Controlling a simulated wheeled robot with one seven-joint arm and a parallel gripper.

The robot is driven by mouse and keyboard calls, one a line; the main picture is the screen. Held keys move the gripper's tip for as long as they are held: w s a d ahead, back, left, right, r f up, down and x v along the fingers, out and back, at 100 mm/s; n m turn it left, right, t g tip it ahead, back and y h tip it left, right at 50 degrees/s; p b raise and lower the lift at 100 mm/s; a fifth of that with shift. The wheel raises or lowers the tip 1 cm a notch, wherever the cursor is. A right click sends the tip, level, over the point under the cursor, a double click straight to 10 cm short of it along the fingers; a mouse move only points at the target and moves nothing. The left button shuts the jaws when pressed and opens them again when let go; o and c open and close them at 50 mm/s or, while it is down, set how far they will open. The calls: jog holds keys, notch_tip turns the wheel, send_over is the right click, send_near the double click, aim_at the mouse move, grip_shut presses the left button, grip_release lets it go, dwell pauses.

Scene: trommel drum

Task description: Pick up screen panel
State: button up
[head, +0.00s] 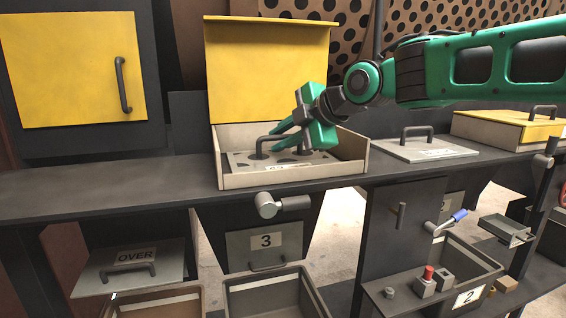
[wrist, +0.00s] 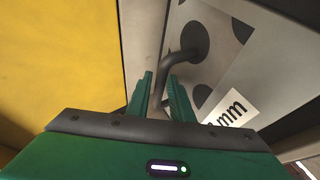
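The screen panel (head: 239,160) is a grey plate with dark round holes, a dark bar handle and a white label. It lies in an open beige box (head: 238,180) with a raised yellow lid (head: 268,70). In the wrist view the panel (wrist: 222,68) shows its handle (wrist: 176,58), and the label's end reads "mm". My gripper (head: 276,140) is low over the panel at the handle. In the wrist view my gripper (wrist: 162,90) is open, with the handle bar running between its fingers and a gap visible. The handle's far end is hidden behind the fingers and palm.
Another grey plate (head: 440,152) with a handle lies on the dark bench (head: 120,190) to the right. Beyond it is a closed yellow-lidded box (head: 510,128). The box walls and raised lid stand close around my gripper. The bench left of the box is clear.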

aim_at(282, 137)
grip_shut()
jog(key=shift+r, duration=0.1)
jog(key=shift+s+d+r, duration=0.15)
jog(key=shift+s+r, duration=0.05)
jog(key=shift+r, duration=0.35)
notch_tip(282, 137, up, 6)
jog(key=shift+f, duration=0.25)
jog(key=shift+s+r, duration=0.2)
jog(key=shift+r, duration=0.1)
jog(key=s+d, duration=0.2)
jog(key=s, duration=0.7)
jog(key=s+d, duration=0.3)
jog(key=s, duration=0.6)
jog(key=shift+s+d, duration=0.15)
jog(key=shift+s, duration=0.1)
